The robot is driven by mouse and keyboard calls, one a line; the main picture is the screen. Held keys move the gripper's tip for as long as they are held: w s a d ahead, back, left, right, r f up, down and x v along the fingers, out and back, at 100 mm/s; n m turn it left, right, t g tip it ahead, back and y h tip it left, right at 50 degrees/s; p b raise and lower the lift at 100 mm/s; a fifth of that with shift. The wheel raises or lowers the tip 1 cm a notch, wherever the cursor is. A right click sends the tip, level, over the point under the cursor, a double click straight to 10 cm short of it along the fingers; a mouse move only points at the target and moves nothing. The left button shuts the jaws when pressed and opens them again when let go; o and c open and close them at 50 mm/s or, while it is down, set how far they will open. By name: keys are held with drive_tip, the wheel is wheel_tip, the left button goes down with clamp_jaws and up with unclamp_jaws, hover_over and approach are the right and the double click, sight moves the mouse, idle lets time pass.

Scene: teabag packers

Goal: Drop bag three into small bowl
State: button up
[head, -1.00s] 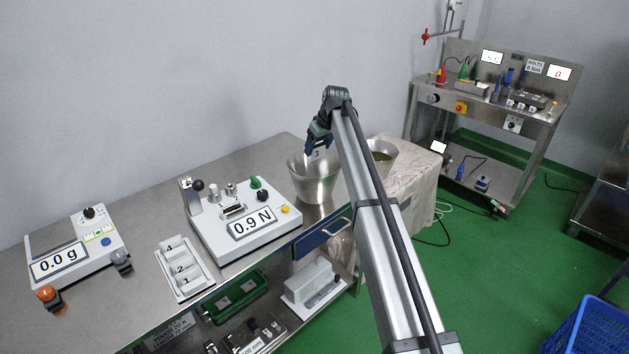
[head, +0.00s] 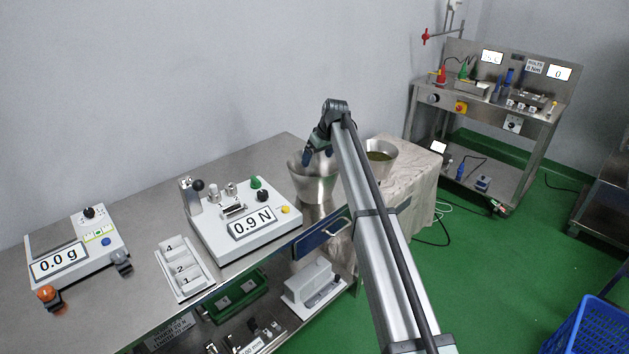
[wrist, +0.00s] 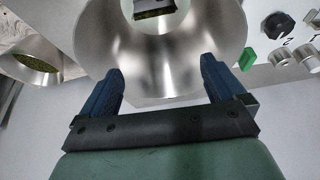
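My gripper (head: 309,156) hangs over a steel bowl (head: 300,184) at the back right of the table. In the wrist view my gripper (wrist: 160,78) has its two blue fingers wide apart, with nothing between them. The same bowl (wrist: 185,85) shows below the fingers. A small pale item with a dark, yellowish face (wrist: 152,8), probably bag three, lies inside the bowl at the top edge of the view, partly cut off. Its number is not readable. The rack (head: 188,288) on the table shows numbers 4, 2 and 1.
A second steel bowl (head: 391,163) with greenish-brown contents stands right of the first; it shows at left in the wrist view (wrist: 20,72). A tester (head: 215,240) reading 0.9 N stands left of the bowls. A scale (head: 105,255) reading 0.0 g is farther left.

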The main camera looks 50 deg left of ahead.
drive_tip(key=v, duration=1.4)
drive_tip(key=shift+a, duration=0.1)
drive_tip(key=shift+f, duration=0.1)
idle(0.4)
